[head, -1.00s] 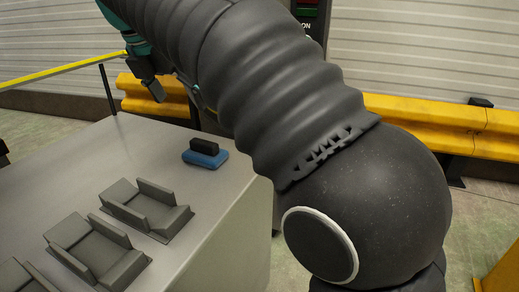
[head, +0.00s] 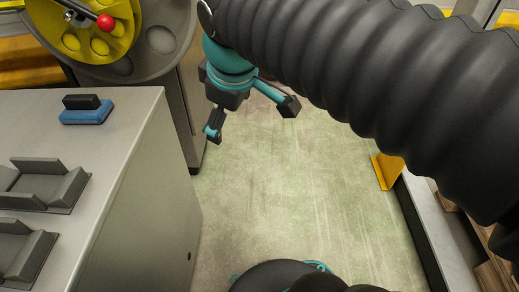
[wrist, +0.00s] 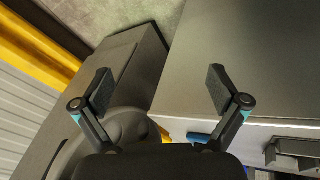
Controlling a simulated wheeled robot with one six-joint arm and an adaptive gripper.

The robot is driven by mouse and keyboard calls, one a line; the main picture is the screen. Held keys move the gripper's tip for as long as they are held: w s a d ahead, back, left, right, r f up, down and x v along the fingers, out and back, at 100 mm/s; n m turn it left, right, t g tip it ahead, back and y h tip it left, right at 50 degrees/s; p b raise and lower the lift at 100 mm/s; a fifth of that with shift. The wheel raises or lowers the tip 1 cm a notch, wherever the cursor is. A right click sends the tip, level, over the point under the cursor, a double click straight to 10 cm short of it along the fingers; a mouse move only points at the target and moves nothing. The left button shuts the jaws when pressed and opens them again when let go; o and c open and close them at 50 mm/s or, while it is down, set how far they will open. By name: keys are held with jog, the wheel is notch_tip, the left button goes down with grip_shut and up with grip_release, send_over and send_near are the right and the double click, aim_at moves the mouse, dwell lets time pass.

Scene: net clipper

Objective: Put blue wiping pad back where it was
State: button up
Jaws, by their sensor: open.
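The blue wiping pad (head: 86,116) with its black handle (head: 81,102) lies on the grey table top (head: 118,128) near the far edge in the head view. A small blue part of the pad (wrist: 198,137) shows in the wrist view, mostly hidden behind my gripper's right finger. Grey cradle-like holders (head: 42,185) stand on the same table, nearer than the pad. My gripper (head: 252,117) is open and empty, to the right of the table and apart from the pad. Its spread fingers also show in the wrist view (wrist: 160,90).
A machine with a yellow wheel and a red-knobbed handle (head: 105,22) stands behind the table. Open green floor (head: 270,200) lies right of the table. A yellow bracket (head: 385,171) stands at the right by a low grey edge.

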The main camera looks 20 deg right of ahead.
jog(key=s+d+f+m, duration=0.5)
jog(key=s+f+m, duration=0.2)
jog(key=f+m, duration=0.1)
jog(key=shift+s+f+m+t, duration=0.15)
jog(key=shift+f+m+t, duration=0.25)
jog(key=shift+f, duration=0.4)
